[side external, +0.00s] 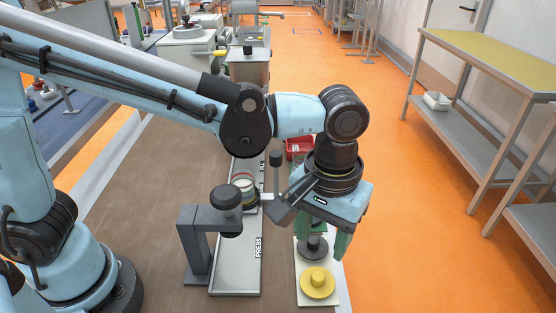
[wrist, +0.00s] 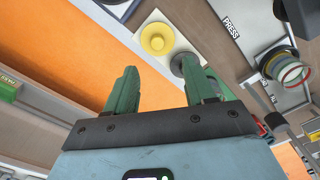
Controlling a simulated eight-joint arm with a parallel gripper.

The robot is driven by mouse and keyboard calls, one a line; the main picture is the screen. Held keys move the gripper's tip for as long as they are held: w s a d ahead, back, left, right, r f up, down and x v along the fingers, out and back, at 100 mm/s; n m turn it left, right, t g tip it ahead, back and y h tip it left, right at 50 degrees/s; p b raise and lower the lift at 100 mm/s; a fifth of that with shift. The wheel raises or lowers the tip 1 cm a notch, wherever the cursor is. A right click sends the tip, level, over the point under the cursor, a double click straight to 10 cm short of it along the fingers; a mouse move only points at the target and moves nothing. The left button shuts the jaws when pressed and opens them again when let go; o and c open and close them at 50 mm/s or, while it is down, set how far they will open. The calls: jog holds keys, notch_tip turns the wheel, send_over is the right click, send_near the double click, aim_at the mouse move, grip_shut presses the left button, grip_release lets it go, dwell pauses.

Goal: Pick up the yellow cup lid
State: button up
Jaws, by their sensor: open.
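The yellow cup lid (side external: 317,284) is a round disc with a raised central knob. It lies flat on the near end of a white plate (side external: 331,301); it also shows in the wrist view (wrist: 157,40). A dark grey lid (side external: 313,247) of similar shape lies behind it on the same plate. My gripper (side external: 324,243) has green fingers, open and empty, pointing down above the plate near the dark lid. In the wrist view my gripper (wrist: 160,70) has the yellow lid beyond its fingertips, and the right finger hides part of the dark lid.
A dark press frame (side external: 193,240) stands left of the plate, over a grey metal strip marked PRESS (side external: 235,278). A cup with coloured rings (side external: 243,183) stands farther back on the strip. A red bin (side external: 299,149) is behind my gripper. The brown tabletop at left is clear.

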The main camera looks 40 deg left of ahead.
aim_at(319, 274)
jog(key=shift+w+d+f, duration=0.1)
jog(key=shift+f, duration=2.25)
jog(key=shift+w+d+f, duration=0.1)
jog(key=shift+f, duration=2.25)
grip_shut()
